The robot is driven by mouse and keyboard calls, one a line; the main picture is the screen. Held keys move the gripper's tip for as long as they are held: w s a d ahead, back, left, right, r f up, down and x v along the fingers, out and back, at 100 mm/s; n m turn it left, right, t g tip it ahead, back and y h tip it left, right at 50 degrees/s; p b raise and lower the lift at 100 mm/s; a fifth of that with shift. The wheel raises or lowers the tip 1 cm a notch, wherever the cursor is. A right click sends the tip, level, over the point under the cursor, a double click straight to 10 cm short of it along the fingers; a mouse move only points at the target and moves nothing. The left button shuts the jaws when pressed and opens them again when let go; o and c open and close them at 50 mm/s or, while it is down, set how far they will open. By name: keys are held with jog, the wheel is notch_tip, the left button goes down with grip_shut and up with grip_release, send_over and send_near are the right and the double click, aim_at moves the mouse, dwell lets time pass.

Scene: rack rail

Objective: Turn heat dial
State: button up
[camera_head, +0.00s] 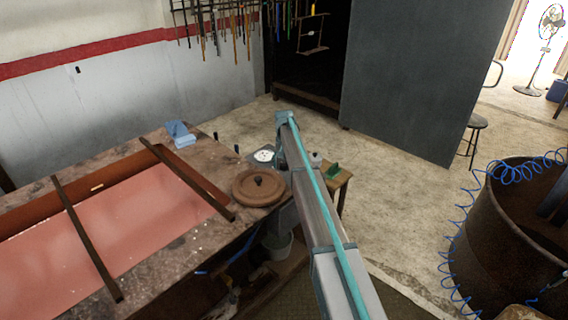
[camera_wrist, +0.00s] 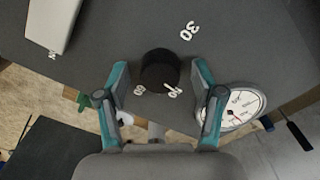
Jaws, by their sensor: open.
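The heat dial is a round black knob (camera_wrist: 159,69) on a dark grey panel (camera_wrist: 110,35) in the wrist view. White numbers, among them a 30, surround it, and a white pointer mark shows at its lower right edge. My gripper (camera_wrist: 160,71) is open, with one teal finger on each side of the knob. Small gaps seem to show between fingers and knob; I cannot tell if either touches. In the head view my arm hides the gripper and the dial.
A white gauge with a red needle (camera_wrist: 243,106) is beside the right finger. A pale block (camera_wrist: 52,22) stands at the upper left. In the head view, a round brown lid (camera_head: 258,188) and a workbench (camera_head: 165,255) lie left of my arm; a rusty drum (camera_head: 500,245) stands right.

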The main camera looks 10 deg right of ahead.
jog(key=c, duration=1.2)
jog(key=shift+o, duration=0.2)
jog(key=n+b, duration=0.2)
jog(key=n, duration=0.2)
jog(key=shift+n, duration=0.4)
jog(key=n+b, duration=0.1)
jog(key=n, duration=0.3)
jog(key=shift+n, duration=0.3)
jog(key=n+b, duration=0.1)
jog(key=n, duration=0.4)
jog(key=shift+n, duration=2.4)
